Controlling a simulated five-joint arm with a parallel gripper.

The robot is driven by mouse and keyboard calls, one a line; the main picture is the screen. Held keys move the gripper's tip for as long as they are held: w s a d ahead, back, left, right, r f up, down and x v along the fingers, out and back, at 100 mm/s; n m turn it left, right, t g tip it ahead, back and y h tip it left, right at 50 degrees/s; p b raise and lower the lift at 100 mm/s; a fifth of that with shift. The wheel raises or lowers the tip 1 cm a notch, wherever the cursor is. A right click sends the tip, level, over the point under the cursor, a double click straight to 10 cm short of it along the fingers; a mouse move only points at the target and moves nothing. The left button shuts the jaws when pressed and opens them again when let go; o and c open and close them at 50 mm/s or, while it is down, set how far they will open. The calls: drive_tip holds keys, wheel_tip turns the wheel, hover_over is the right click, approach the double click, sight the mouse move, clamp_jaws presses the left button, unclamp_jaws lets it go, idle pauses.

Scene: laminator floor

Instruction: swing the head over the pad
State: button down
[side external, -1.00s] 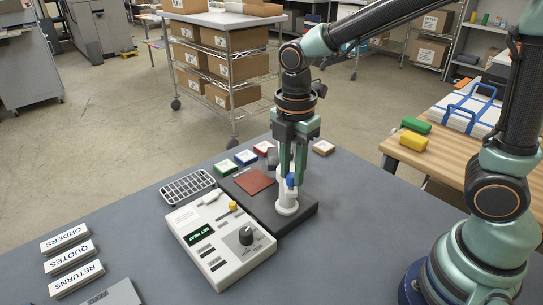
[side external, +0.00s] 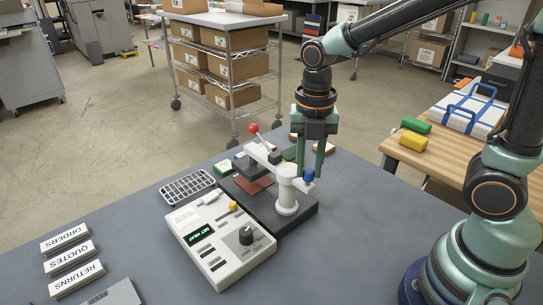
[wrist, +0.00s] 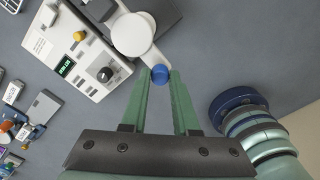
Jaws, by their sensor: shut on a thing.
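The press has a white post (side external: 287,192) on a dark base (side external: 300,213). Its white swing arm (side external: 262,153) carries a red-balled lever (side external: 253,128) and a dark head (side external: 251,167). The head hangs raised above the red pad (side external: 262,187), whose front part shows below it; I cannot tell how exactly they line up. A blue knob (side external: 308,174) sticks out on the post's other side. My gripper (side external: 307,180) points down and is shut on this knob. In the wrist view the knob (wrist: 160,74) sits between my green fingertips (wrist: 161,80), beside the post's round white top (wrist: 132,34).
A white control box (side external: 221,243) with a dial and a yellow knob stands left of the base. A grey slotted rack (side external: 187,187) and coloured blocks lie behind, the blocks partly hidden. Labelled stacks (side external: 70,257) lie at the left.

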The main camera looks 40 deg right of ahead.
drive_tip(key=shift+d, duration=0.1)
idle(0.4)
drive_tip(key=c, duration=0.7)
unclamp_jaws()
drive_tip(key=shift+o, duration=0.2)
wheel_tip(320, 180, up, 12)
drive_tip(key=s+d+f+m+t, duration=0.1)
drive_tip(key=d+f+m+t, duration=0.1)
drive_tip(key=m, duration=1.1)
drive_tip(key=s+d+f+m+t, duration=0.1)
drive_tip(key=s+d+m+t, duration=0.1)
drive_tip(key=m, duration=1.2)
drive_tip(key=shift+s+d+f+t, duration=0.2)
drive_tip(key=shift+d+f+t, duration=0.15)
drive_tip(key=shift+d+t, duration=0.5)
